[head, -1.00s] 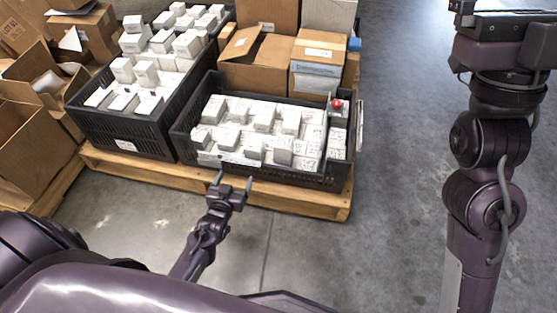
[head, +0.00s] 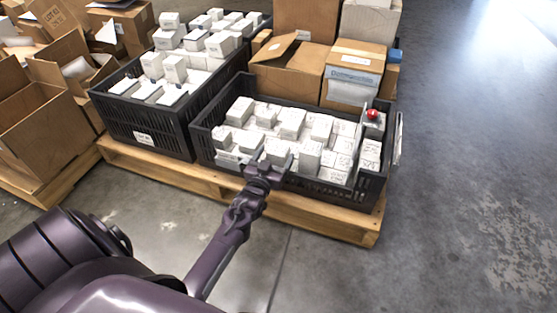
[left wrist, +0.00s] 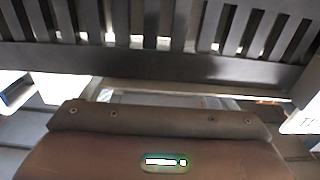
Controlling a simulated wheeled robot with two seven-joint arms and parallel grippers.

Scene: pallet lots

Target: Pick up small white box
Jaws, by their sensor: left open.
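Several small white boxes (head: 292,124) stand in the front black crate (head: 316,186), some raised above the others. More white boxes (head: 173,68) fill the black crate behind it to the left (head: 140,119). My left gripper (head: 268,161) is open at the near wall of the front crate, with its fingertips around rim height. No box is visibly held. In the left wrist view, dark slats (left wrist: 175,55) of a crate wall run across the top. My right gripper is out of view.
A wooden pallet (head: 300,212) carries both crates. Brown cartons (head: 291,68) stand behind the front crate, and open cartons (head: 45,105) lie at the left. A red round item (head: 373,114) sits at the front crate's right end. Grey floor (head: 460,190) is clear at right.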

